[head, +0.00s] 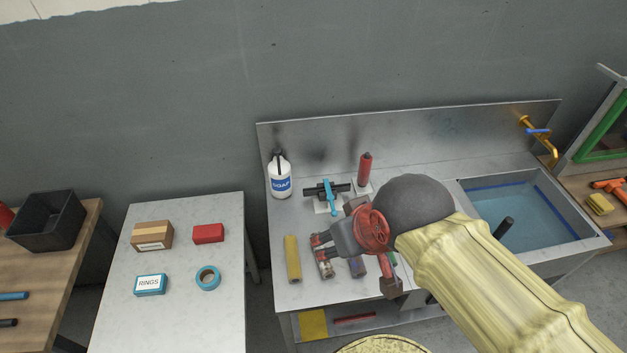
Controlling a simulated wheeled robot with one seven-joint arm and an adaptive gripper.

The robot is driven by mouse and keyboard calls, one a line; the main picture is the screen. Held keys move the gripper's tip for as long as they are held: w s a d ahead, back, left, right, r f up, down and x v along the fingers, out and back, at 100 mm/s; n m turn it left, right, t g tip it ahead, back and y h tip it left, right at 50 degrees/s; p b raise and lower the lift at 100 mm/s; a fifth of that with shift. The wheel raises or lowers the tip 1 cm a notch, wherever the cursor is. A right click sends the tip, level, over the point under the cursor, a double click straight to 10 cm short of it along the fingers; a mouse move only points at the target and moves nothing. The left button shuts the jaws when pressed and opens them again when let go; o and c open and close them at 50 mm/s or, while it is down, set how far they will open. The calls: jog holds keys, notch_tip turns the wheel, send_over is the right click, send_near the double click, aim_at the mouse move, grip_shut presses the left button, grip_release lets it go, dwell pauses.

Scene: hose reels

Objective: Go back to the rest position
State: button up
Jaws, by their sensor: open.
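My arm in a pale yellow sleeve reaches in from the lower right of the head view. It ends in a dark grey ball and my gripper (352,268), which has a red round hub. My gripper is over the front middle of the metal sink bench (285,213). Its fingers are apart. I see nothing clearly held between them. Small coloured pieces show under and beside the fingers, partly hidden by my gripper. A yellow cylinder (292,259) lies just left of it.
A soap bottle (281,178), a blue-handled valve (328,196) and a red upright cylinder (365,169) stand behind my gripper. The water-filled basin (520,215) is right. A pale table (185,325) with boxes and a tape roll (208,278) is left. A wall closes the back.

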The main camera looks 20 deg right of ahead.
notch_tip(320, 180, down, 9)
jog(key=b, duration=0.8)
